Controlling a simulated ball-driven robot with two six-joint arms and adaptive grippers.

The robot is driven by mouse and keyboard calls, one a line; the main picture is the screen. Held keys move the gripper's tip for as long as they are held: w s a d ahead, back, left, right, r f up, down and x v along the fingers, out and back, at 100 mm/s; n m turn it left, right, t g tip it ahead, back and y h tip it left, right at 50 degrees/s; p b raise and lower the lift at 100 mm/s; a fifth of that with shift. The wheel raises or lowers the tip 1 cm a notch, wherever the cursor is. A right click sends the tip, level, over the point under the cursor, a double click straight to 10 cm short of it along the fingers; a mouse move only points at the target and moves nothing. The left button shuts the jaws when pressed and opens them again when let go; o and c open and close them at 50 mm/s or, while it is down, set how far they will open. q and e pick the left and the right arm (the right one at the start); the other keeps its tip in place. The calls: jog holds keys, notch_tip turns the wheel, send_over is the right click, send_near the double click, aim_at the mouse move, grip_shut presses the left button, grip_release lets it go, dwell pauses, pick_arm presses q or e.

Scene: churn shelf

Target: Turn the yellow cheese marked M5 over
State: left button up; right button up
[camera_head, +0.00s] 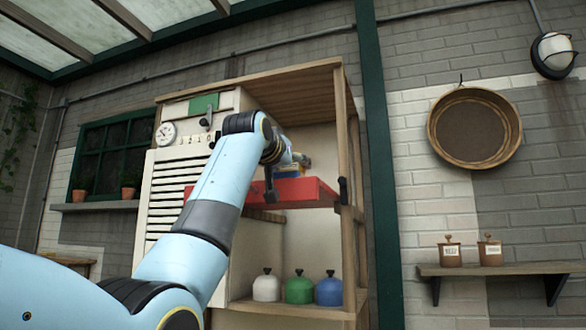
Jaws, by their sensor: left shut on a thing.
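My left arm reaches up from the lower left to the red shelf board (305,192) in the wooden rack. My left gripper (297,160) is small in the picture, just above the board, and partly hidden by its own wrist. It is shut on a small yellow thing (306,161), which looks like the yellow cheese. Its mark is too small to read, and which face is up cannot be told. A blue patch (289,171) shows just below, close to the board. My right gripper is not in view.
Dark fittings stand at the board's left (270,187) and right (343,190). White (266,288), green (299,289) and blue (329,290) domed covers stand on the lower shelf. A louvred panel (166,190) flanks the rack. A wall shelf (500,269) holds two jars.

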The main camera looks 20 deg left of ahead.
pick_arm(q)
jog(key=shift+r+p, duration=0.35)
jog(key=shift+r, duration=0.8)
jog(key=shift+r, duration=0.1)
jog(key=shift+r, duration=1.45)
